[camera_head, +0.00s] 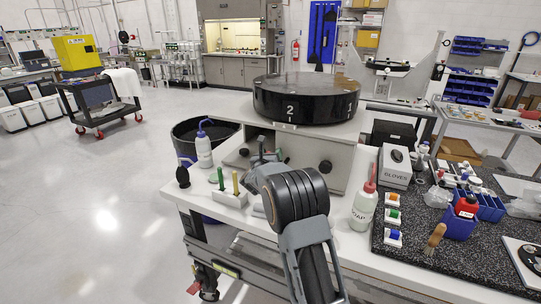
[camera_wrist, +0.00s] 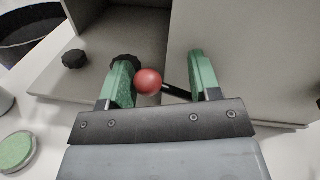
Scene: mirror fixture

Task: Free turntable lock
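The turntable is a black round drum (camera_head: 310,100) with a white "2" on its side, on a grey cabinet (camera_head: 340,158) with black knobs. In the wrist view a red ball (camera_wrist: 148,81) on a black rod (camera_wrist: 177,92) shows in front of the grey cabinet; it looks like the lock lever. My gripper (camera_wrist: 161,62) is open. Its green fingers show on either side of the red ball, which appears closer to the left finger; I cannot tell if they touch. In the head view my arm hides the red ball and most of the gripper.
A blue-capped bottle (camera_head: 204,150) and a white holder (camera_head: 230,196) stand left of my arm. A red-tipped soap bottle (camera_head: 363,208) and glove box (camera_head: 395,166) stand right. Black knobs (camera_wrist: 75,59) protrude near the fingers. A black bin (camera_head: 190,137) is beyond the table's left edge.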

